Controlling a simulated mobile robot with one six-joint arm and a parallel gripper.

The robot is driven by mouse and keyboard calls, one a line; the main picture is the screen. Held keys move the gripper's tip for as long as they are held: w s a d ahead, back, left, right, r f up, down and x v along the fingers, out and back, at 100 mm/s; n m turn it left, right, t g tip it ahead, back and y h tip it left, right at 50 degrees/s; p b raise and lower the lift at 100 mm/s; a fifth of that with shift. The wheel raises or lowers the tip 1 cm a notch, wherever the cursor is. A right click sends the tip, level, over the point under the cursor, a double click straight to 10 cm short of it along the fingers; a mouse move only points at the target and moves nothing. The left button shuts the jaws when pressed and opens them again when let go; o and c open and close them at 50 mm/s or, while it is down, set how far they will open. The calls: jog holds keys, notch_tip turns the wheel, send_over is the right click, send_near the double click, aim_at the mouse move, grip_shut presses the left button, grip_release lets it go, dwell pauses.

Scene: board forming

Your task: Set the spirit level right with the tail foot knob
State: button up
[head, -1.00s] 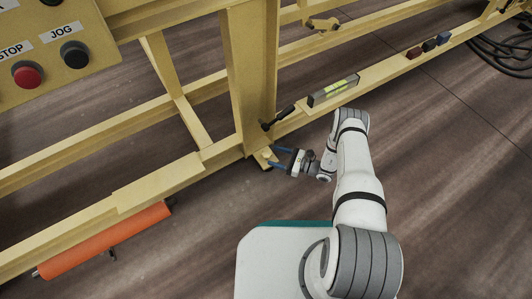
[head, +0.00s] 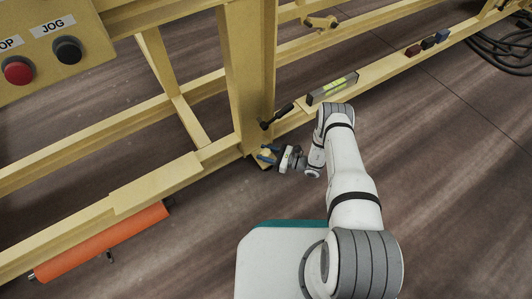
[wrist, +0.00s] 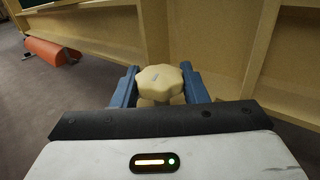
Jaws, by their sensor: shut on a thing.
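The tail foot knob (wrist: 160,82) is a cream, lobed knob below the yellow frame's post. My gripper (wrist: 158,88) is shut on it, with one blue finger on each side in the wrist view. In the head view my gripper (head: 268,154) is at the foot of the post, and the knob is mostly hidden there. The spirit level (head: 332,88) lies on the lower yellow rail, right of the post, with a yellow-green vial strip on top. Its bubble is too small to read.
A black-handled tool (head: 278,116) lies on the rail beside the post. Small dark red, black and blue blocks (head: 428,43) sit farther right on the rail. An orange roller (head: 102,243) is under the frame at left. Black cables (head: 505,45) lie on the floor at upper right.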

jog(key=shift+w+d, duration=0.1)
jog(key=shift+w, duration=0.05)
jog(key=c, duration=0.3)
jog(key=shift+m+t+h, duration=0.3)
jog(key=shift+m+t, duration=0.1)
jog(key=shift+t, duration=0.2)
jog(key=m+t+h+p, duration=0.2)
jog(key=m+t, duration=0.1)
jog(key=t, duration=0.1)
jog(key=shift+r, duration=0.1)
jog(key=shift+m+t+h, duration=1.8)
jog(key=shift+t+h, duration=0.3)
jog(key=shift+h, duration=0.2)
jog(key=shift+w, duration=0.1)
jog(key=o, duration=1)
